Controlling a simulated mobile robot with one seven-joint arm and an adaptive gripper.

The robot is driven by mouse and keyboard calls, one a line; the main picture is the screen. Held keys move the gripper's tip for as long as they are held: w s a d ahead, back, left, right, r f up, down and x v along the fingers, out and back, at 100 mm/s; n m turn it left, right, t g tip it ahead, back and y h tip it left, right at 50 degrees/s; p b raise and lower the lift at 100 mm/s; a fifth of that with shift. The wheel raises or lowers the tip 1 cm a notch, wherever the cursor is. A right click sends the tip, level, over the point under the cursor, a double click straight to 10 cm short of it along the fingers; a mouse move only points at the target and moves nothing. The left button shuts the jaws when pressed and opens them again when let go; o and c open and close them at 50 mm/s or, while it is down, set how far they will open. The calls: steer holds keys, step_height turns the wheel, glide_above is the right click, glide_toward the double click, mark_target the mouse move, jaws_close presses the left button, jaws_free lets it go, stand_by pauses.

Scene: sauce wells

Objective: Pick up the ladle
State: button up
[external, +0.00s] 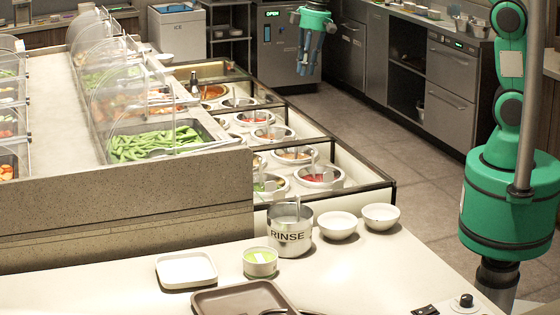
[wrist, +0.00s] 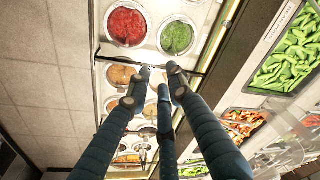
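Several ladles stand in the sauce wells in the external view; their thin handles rise from the wells, one at the red sauce well (external: 319,177). A handle (external: 297,207) also sticks up from the metal RINSE pot (external: 290,240). I cannot tell which ladle the task means. My gripper (external: 307,70) hangs in the air beyond the right side of the wells, fingers down. In the wrist view its three fingers (wrist: 160,78) are spread apart with nothing between them. Red sauce (wrist: 127,27) and green sauce (wrist: 177,38) wells show beyond the tips; the fingers hide some wells.
A counter with clear sneeze guards (external: 130,90) and green bean pods (external: 155,145) stands left of the wells. White bowls (external: 337,225), a green-filled cup (external: 260,262) and a tray (external: 243,298) are on the front counter. The aisle floor (external: 400,160) at right is clear.

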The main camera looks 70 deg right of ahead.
steer(key=w+a+f+g, duration=0.1)
steer(key=w+f, duration=0.6)
steer(key=f, duration=0.2)
steer(key=n+g+b, duration=0.1)
glide_above(261, 171)
steer(key=d, duration=0.2)
step_height(261, 171, down, 13)
steer(key=shift+w+d+r, duration=0.2)
steer(key=shift+w, duration=0.15)
steer(key=shift+s+a+f+b, duration=0.15)
steer(key=shift+f+b, duration=0.15)
steer(key=shift+f, duration=1.1)
steer(key=shift+w+a+f+b, duration=0.1)
steer(key=shift+a+f+b, duration=0.15)
steer(key=shift+f, duration=1.2)
steer(key=shift+s+a+f+b, duration=0.1)
steer(key=shift+f+b, duration=0.2)
steer(key=shift+f, duration=1.1)
steer(key=shift+a+f+b, duration=0.2)
steer(key=shift+f+b, duration=0.2)
steer(key=shift+f, duration=0.9)
steer(key=shift+a+f+b, duration=0.2)
steer(key=shift+f+b, duration=0.2)
steer(key=shift+f, duration=0.85)
jaws_close()
